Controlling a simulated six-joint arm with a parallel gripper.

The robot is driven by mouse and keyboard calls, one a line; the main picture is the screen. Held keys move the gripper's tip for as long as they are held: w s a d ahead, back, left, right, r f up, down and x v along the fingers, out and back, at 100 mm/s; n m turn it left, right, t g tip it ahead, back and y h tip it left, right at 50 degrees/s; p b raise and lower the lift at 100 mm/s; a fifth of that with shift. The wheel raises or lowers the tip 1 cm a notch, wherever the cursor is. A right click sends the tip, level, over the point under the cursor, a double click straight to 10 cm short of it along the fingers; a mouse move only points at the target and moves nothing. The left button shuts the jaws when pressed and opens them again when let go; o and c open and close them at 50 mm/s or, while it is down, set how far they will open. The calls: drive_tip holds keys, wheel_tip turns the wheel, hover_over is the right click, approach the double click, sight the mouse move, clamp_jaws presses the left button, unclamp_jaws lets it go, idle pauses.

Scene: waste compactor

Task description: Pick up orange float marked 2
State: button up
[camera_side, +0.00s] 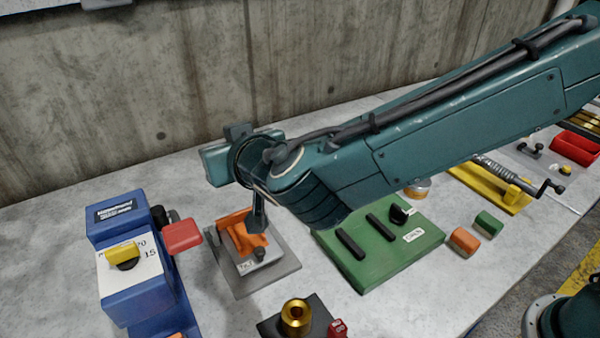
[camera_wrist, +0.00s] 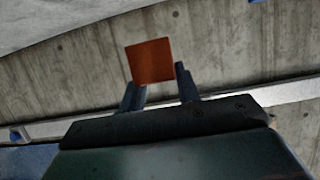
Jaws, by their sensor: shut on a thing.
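An orange-brown block (camera_wrist: 151,60) is held between the two fingers of my gripper (camera_wrist: 158,78) in the wrist view. Its square face shows above the fingertips, against the concrete wall and clear of the table. No number can be read on that face, so I cannot tell whether it is the float marked 2. In the side view the end of my arm (camera_side: 240,160) is above the back of the table at the left; the fingers and the held block are hidden there. Another orange block (camera_side: 464,242) lies on the table at the right.
A blue device (camera_side: 135,275) with a yellow knob and red paddle stands at the left. An orange fixture (camera_side: 236,222) on a grey plate is below my arm. A green board (camera_side: 385,255), a green block (camera_side: 488,224) and a yellow crank device (camera_side: 490,188) are to the right.

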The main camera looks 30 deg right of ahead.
drive_tip(key=shift+r, duration=1.6)
drive_tip(key=shift+d, duration=0.1)
